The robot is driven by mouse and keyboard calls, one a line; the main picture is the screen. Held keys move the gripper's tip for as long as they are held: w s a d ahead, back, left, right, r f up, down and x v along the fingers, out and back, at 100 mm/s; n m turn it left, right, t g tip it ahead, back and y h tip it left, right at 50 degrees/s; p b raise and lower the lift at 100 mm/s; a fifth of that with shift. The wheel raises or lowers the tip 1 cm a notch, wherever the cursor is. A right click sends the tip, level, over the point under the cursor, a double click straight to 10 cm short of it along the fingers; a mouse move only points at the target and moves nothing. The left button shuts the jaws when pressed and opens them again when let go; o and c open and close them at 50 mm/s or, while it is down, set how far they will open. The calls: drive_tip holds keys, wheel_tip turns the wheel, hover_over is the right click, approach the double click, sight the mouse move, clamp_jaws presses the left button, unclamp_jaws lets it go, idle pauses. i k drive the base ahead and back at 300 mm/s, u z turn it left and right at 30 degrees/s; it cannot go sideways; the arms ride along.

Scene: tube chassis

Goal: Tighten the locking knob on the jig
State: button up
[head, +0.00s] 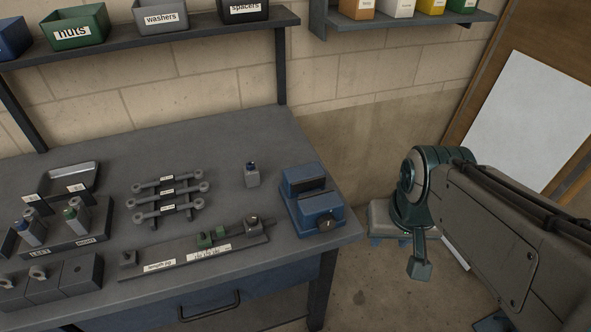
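The jig (165,264) is a long dark bar on the workbench's front part, with a label reading "length jig". A block stands at its left end, and a green slider (205,239) and a grey block (252,224) sit toward its right end. A small dark piece between these two may be the locking knob, but it is too small to tell. My arm comes in from the right. My gripper (420,268) hangs past the bench's right edge, apart from the jig. Only part of it shows, and its opening cannot be made out.
A blue vise (311,200) with a dark round knob stands at the bench's right corner, between my arm and the jig. Several rods (167,198) lie on a rack behind the jig. Labelled bins (78,26) fill the shelf above.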

sight(252, 220)
drive_tip(key=z, duration=0.15)
drive_tip(key=i, duration=0.2)
drive_tip(key=u, duration=1.5)
